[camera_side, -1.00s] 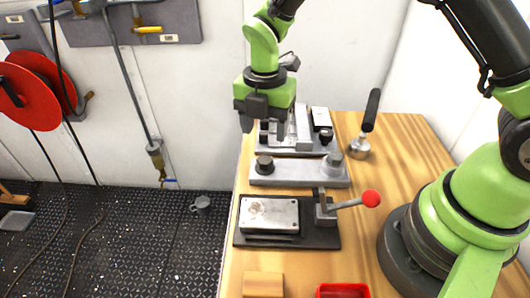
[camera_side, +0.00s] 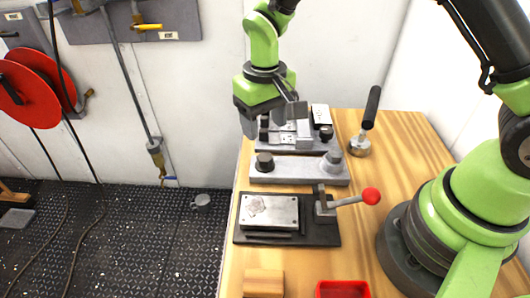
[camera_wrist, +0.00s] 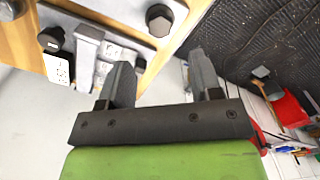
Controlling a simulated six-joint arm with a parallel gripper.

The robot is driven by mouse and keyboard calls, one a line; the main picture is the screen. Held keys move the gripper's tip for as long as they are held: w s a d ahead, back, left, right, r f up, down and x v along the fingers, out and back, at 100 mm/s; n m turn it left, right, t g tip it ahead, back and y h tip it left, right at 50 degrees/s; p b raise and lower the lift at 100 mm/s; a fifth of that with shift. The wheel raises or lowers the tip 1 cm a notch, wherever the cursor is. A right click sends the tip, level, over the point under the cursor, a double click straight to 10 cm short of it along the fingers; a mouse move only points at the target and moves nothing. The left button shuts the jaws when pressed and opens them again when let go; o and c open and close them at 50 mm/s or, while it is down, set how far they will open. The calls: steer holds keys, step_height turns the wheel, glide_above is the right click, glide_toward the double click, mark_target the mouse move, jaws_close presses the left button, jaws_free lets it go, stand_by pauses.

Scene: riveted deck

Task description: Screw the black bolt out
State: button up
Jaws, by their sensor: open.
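The black bolt (camera_side: 264,162) stands upright at the left end of a grey metal bar (camera_side: 298,171). A grey bolt (camera_side: 334,160) stands at the bar's right end. My gripper (camera_side: 264,124) is open and empty, behind and above the black bolt in the side view. In the wrist view, my gripper (camera_wrist: 160,75) shows both fingers apart with nothing between them. There a dark hex head (camera_wrist: 159,20), which looks like the black bolt, lies beyond the fingertips, near the top edge. My gripper is not touching the bolt. The bolt's shank is hidden.
Behind the bar is a fixture with black knobs (camera_side: 326,133), partly hidden by my gripper. In front is a toggle clamp with a red ball handle (camera_side: 371,197). A black-handled tool (camera_side: 371,108) stands at right. A wooden block (camera_side: 263,283) and red tray (camera_side: 342,290) lie in front.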

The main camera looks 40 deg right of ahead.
mark_target(265, 157)
step_height(265, 157, down, 8)
steer(key=shift+f, duration=0.2)
steer(key=c, duration=0.9)
